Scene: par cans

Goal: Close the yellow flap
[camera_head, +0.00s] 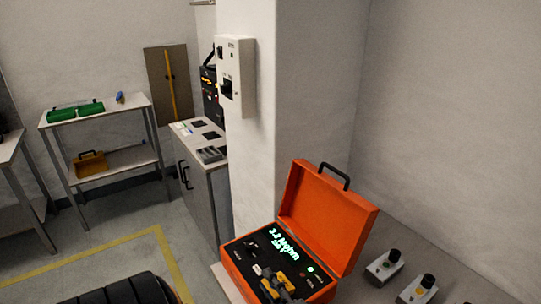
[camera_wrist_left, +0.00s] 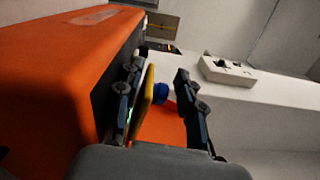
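The orange case (camera_head: 258,257) stands with its lid (camera_head: 328,215) raised. Its dark panel carries a lit green readout (camera_head: 284,246). Small yellow parts (camera_head: 281,277) show on the panel near the front; I cannot tell which one is the flap there. In the left wrist view a thin yellow flap (camera_wrist_left: 148,92) stands up between the fingers of my left gripper (camera_wrist_left: 157,75), close to the left-hand finger. The fingers are apart; contact with the flap is unclear. A blue round part (camera_wrist_left: 161,92) is behind the flap. My right gripper is not in view.
Two small boxes with knobs (camera_head: 384,265) (camera_head: 418,289) sit right of the case. A white switch box (camera_head: 237,78) is on the pillar.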

